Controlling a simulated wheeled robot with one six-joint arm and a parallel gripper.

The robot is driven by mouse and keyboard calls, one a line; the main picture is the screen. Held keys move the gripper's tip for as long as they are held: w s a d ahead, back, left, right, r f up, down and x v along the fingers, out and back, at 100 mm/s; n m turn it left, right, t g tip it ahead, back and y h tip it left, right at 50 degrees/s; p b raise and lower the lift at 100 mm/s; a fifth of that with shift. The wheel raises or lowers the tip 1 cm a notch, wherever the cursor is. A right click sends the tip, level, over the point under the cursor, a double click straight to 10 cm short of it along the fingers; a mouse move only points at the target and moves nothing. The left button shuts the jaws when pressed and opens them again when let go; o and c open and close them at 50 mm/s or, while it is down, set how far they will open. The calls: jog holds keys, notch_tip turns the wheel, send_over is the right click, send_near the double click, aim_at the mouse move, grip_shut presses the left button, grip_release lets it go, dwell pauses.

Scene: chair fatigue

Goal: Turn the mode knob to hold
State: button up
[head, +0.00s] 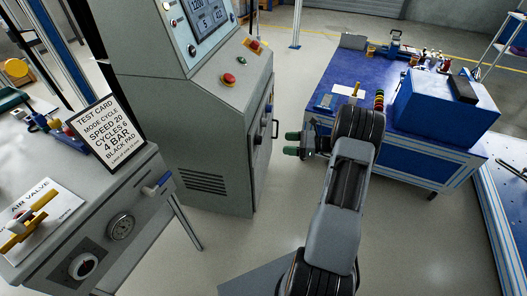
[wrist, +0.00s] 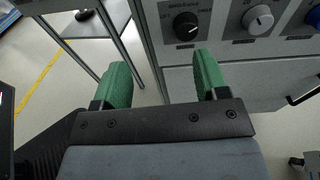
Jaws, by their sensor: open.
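In the wrist view, my gripper (wrist: 155,80) is open and empty, its two green fingers wide apart. A black pointer knob (wrist: 186,26) on a grey panel lies just beyond the right finger, apart from it.
A test card (head: 103,131) stands on the left bench, with a yellow valve handle (head: 30,222) nearby. The cabinet has a red stop button (head: 228,79). A blue workbench (head: 335,70) stands behind my arm at right. Floor between cabinet and workbench is clear.

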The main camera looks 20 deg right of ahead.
aim_at(259, 140)
jog(key=d+f+m+t+b, duration=0.1)
jog(key=d+f+m+t, duration=0.1)
jog(key=d+f, duration=0.15)
jog(key=b+x, duration=0.2)
jog(key=x, duration=1.1)
jog(key=shift+w+a+f, duration=0.15)
jog(key=shift+w+f, duration=0.15)
jog(key=shift+w, duration=0.15)
jog(key=shift+c, duration=0.5)
jog(key=c, duration=0.8)
